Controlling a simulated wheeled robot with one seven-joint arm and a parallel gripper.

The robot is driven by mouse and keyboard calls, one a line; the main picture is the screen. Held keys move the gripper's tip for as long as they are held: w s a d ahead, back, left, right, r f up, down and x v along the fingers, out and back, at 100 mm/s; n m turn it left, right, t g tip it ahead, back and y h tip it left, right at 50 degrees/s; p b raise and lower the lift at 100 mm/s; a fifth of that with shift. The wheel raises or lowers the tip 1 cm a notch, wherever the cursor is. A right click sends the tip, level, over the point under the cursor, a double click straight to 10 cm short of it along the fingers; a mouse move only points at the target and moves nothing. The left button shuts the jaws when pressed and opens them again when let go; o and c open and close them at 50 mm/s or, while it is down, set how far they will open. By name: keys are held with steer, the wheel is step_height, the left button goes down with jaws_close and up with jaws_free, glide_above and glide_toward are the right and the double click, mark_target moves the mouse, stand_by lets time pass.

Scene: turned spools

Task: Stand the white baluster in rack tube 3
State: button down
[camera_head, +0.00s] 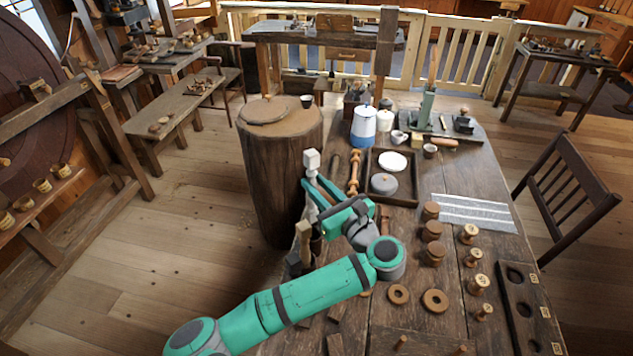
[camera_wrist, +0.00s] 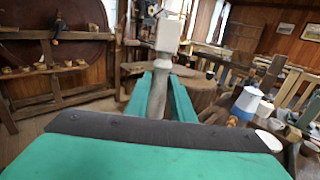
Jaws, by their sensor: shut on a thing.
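The white baluster (camera_head: 312,162) is in my gripper (camera_head: 321,192), with its pale square end block standing above the fingers. My gripper is shut on it, left of the tray and in front of the round stump. In the wrist view the baluster (camera_wrist: 168,37) stands roughly upright between the two green fingers (camera_wrist: 160,97); its lower part is hidden behind my gripper. The dark rack (camera_head: 522,309) lies at the right front of the bench, with a row of round openings and small pale labels. The label numbers are too small to read, so I cannot tell which is tube 3.
A dark tray (camera_head: 404,200) holds a white disc and a grey lidded piece. Several wooden spools (camera_head: 478,285) and round pieces (camera_head: 432,231) stand between my arm and the rack. A blue-and-white pot (camera_head: 363,127) stands behind the tray. A chair (camera_head: 568,190) is at right.

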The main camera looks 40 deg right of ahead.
glide_above(315, 214)
steer(key=shift+s+a+f, duration=0.1)
steer(key=shift+s+f, duration=0.1)
steer(key=shift+f, duration=0.85)
steer(key=shift+s+f, duration=0.15)
steer(key=shift+f, duration=0.85)
steer(key=shift+s+f, duration=0.1)
steer(key=shift+s, duration=0.05)
steer(key=shift+f, duration=0.45)
steer(key=shift+f, duration=0.3)
steer(key=shift+f, duration=0.25)
steer(key=shift+f, duration=1.1)
steer(key=shift+f, duration=0.15)
steer(key=shift+f, duration=1.3)
